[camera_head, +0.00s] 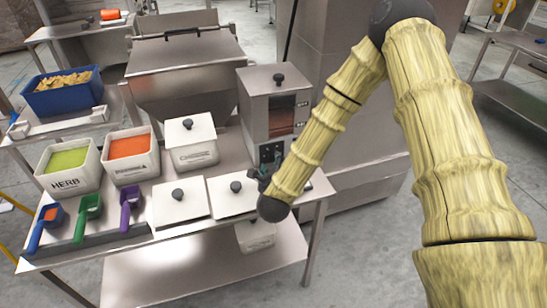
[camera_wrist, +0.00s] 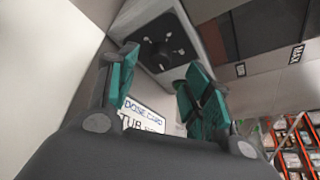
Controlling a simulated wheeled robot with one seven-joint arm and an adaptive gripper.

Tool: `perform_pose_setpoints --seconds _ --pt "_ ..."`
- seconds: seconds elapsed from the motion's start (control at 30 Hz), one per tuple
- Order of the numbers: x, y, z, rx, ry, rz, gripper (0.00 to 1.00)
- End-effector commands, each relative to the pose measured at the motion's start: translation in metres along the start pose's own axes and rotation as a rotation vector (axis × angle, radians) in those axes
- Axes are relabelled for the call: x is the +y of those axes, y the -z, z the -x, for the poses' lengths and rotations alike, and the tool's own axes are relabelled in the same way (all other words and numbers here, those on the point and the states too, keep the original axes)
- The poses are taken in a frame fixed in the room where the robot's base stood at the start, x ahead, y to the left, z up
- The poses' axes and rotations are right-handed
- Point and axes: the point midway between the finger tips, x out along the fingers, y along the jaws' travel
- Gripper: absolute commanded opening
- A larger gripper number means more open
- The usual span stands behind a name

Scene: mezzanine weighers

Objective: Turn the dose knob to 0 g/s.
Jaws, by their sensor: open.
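The grey metal doser (camera_head: 273,92) stands at the right end of the table, with a control panel low on its front. In the wrist view, a dark dial plate (camera_wrist: 158,38) with several pale marks lies beyond my fingertips. The dose knob appears to be at its middle, dark on dark, and I cannot read its setting. My gripper (camera_wrist: 162,62) is open, its two teal fingers apart, with the dial ahead and slightly above the gap. In the head view my gripper (camera_head: 262,172) is close to the panel, partly hidden by my wrist. I cannot tell whether it touches the knob.
A dose card (camera_wrist: 143,113) shows between my fingers, only partly readable. Lidded white tubs (camera_head: 192,145), a herb tub (camera_head: 68,183), an orange-filled tub (camera_head: 131,170) and scoops (camera_head: 131,207) fill the table left of the doser. A blue bin (camera_head: 62,100) stands further left.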

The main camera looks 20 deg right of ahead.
Motion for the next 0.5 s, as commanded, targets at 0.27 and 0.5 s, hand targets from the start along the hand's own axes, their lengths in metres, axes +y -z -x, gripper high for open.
perform_pose_setpoints --seconds 0.27,0.5 --pt "-0.002 0.0 -0.037 0.001 0.002 0.0 0.5" --pt "-0.001 0.001 -0.048 0.001 0.001 0.0 0.5"
